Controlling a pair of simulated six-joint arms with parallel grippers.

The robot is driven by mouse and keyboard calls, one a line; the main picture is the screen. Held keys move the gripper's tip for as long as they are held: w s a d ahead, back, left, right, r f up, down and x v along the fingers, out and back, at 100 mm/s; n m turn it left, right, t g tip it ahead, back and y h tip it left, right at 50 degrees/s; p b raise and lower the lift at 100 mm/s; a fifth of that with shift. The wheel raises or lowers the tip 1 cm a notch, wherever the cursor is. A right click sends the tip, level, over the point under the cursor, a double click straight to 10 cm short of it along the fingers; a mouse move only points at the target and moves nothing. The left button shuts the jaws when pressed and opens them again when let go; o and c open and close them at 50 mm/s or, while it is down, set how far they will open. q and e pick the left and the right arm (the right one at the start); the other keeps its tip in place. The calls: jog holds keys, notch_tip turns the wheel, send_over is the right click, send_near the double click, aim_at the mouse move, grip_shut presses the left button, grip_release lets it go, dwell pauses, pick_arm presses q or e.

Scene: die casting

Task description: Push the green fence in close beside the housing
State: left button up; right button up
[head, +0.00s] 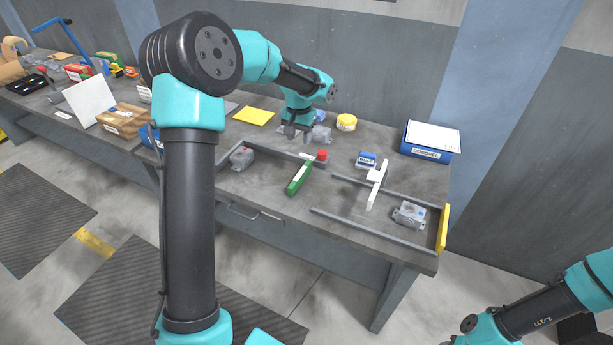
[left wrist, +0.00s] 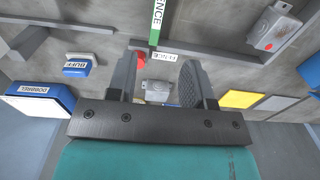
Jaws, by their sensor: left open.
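The green fence (head: 299,179) lies on the bench near the middle, with a white label strip on top. Its end also shows at the top of the left wrist view (left wrist: 156,25). A grey housing (head: 242,157) sits to its left, in a corner of dark rails, apart from the fence; it also shows in the left wrist view (left wrist: 274,27). Another grey housing (head: 409,213) lies at the right end between rails. My left gripper (head: 296,132) is open and empty, behind the fence and not touching it. A third grey part (left wrist: 157,90) shows between its fingers. My right gripper is out of view.
A red knob (head: 321,155) and a small FENCE label (head: 307,156) are behind the fence. A white bar (head: 377,185), blue BUFF box (head: 366,160), yellow round tin (head: 346,122) and yellow end plate (head: 443,228) are to the right. Bare bench lies between fence and left housing.

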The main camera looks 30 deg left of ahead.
aim_at(300, 173)
pick_arm(q)
jog(key=shift+f, duration=0.1)
notch_tip(300, 173, down, 17)
jog(key=shift+f, duration=0.15)
dwell(0.6)
jog(key=shift+c, duration=0.2)
grip_shut()
dwell(0.3)
